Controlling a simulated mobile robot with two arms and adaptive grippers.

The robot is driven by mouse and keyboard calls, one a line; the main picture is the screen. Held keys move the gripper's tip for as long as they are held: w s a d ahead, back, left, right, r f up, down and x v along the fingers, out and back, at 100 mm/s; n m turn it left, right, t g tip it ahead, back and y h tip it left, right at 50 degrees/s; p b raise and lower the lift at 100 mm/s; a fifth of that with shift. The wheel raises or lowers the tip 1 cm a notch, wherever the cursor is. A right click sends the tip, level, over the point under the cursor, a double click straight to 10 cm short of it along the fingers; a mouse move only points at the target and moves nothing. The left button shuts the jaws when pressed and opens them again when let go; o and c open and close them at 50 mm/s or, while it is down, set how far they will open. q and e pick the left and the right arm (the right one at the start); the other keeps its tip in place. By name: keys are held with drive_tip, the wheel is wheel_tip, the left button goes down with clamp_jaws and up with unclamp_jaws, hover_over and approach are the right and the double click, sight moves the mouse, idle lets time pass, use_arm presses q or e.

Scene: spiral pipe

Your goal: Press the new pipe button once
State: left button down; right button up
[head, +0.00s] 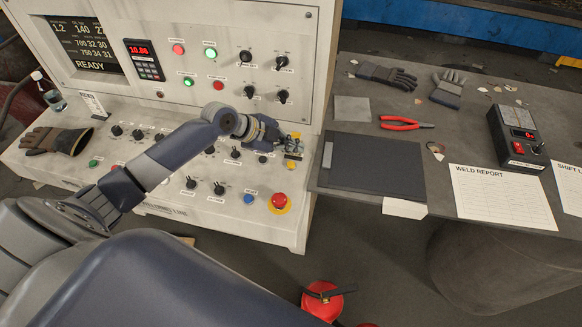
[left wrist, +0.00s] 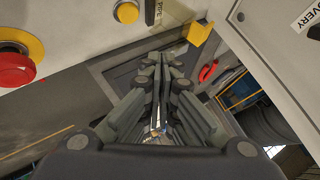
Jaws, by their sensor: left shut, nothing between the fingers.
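The sloped console deck (head: 150,185) carries several knobs and coloured buttons. I cannot read which label marks the new pipe button. My left gripper (head: 293,147) is shut and empty above the deck's right end. Yellow parts show beside and below its fingers. The left wrist view shows its closed fingers (left wrist: 168,62) with a yellow block (left wrist: 200,33) just beyond, to the right. A red mushroom button (head: 279,200) on a yellow ring is nearer the deck's front; it also shows in the left wrist view (left wrist: 14,68). A blue button (head: 250,199) is left of it. My right gripper is out of view.
The upright panel (head: 225,30) behind has lit buttons and a red display. A glove (head: 55,141) lies on the deck's left. The grey table (head: 450,140) at right holds a black folder (head: 372,163), red pliers (head: 405,122) and papers. A red extinguisher (head: 322,302) stands below.

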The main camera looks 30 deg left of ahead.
sight(291, 166)
use_arm(q)
wheel_tip(291, 166, down, 5)
drive_tip(key=b, duration=0.3)
drive_tip(key=shift+r, duration=0.2)
idle(0.3)
idle(0.8)
drive_tip(key=shift+f+b, duration=0.35)
drive_tip(key=shift+f+b, duration=0.4)
drive_tip(key=shift+f, duration=0.05)
idle(0.5)
drive_tip(key=shift+r, duration=0.1)
drive_tip(key=shift+r+p, duration=0.55)
drive_tip(key=shift+r, duration=0.2)
